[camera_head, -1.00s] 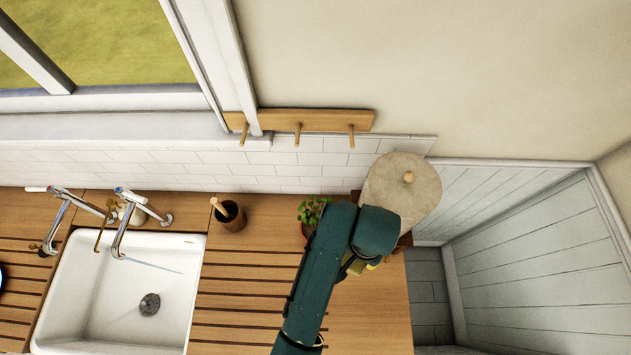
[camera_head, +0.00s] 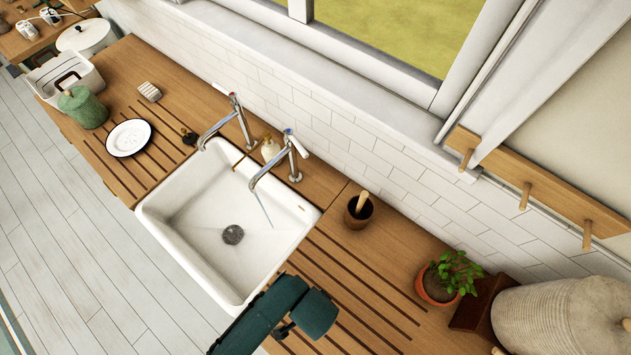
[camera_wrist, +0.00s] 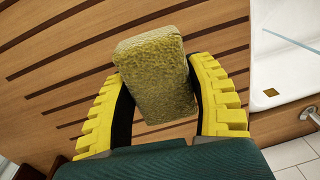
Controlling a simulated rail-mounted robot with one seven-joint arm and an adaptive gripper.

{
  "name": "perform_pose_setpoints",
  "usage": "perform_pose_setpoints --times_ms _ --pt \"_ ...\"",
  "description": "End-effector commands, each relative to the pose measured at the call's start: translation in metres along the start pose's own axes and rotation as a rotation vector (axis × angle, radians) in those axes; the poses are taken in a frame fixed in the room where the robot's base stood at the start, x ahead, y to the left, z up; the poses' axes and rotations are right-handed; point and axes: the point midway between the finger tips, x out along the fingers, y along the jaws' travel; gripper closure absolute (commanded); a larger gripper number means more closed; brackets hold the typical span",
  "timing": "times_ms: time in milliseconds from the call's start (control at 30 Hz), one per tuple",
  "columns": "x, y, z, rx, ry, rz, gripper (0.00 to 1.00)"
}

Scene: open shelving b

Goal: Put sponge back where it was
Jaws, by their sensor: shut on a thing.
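The sponge (camera_wrist: 157,72) is a yellow-green block between the two yellow, ridged fingers of my gripper (camera_wrist: 165,95) in the wrist view. The gripper is shut on it and holds it above the grooved wooden drainboard. In the head view my dark green arm (camera_head: 275,318) reaches over the drainboard, just right of the sink's near corner. The fingers and the sponge are hidden behind the arm there.
The white sink (camera_head: 190,205) with two taps lies left of my arm. A brown pot (camera_head: 357,212), a potted plant (camera_head: 447,277) and a large pale lidded container (camera_head: 560,318) stand along the right. A plate (camera_head: 129,138), green jar (camera_head: 83,107) and white rack (camera_head: 62,72) are far left.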

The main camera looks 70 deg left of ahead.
Motion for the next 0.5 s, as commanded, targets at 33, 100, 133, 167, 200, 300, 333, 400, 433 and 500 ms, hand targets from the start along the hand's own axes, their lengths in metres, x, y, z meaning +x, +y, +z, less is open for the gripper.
perform_pose_setpoints --times_ms 33,100,133,167,200,300,333,400,433,500 --pt "0.006 -0.001 0.003 -0.007 0.0 -0.001 0.81" --pt "0.019 0.0 0.004 -0.008 -0.002 -0.002 0.81" --pt "0.026 0.0 0.004 -0.007 -0.003 -0.002 0.81" --pt "0.033 0.001 0.004 -0.007 -0.002 -0.002 0.81" --pt "0.042 0.001 0.003 -0.007 -0.002 -0.002 0.81" --pt "0.058 0.002 0.003 -0.006 0.0 -0.001 0.81" --pt "0.061 0.003 0.003 -0.006 0.001 -0.001 0.81" --pt "0.073 0.003 0.003 -0.006 0.0 -0.001 0.81" --pt "0.079 0.004 0.003 -0.006 -0.001 -0.001 0.81" --pt "0.091 0.005 0.003 -0.006 -0.001 -0.001 0.81"
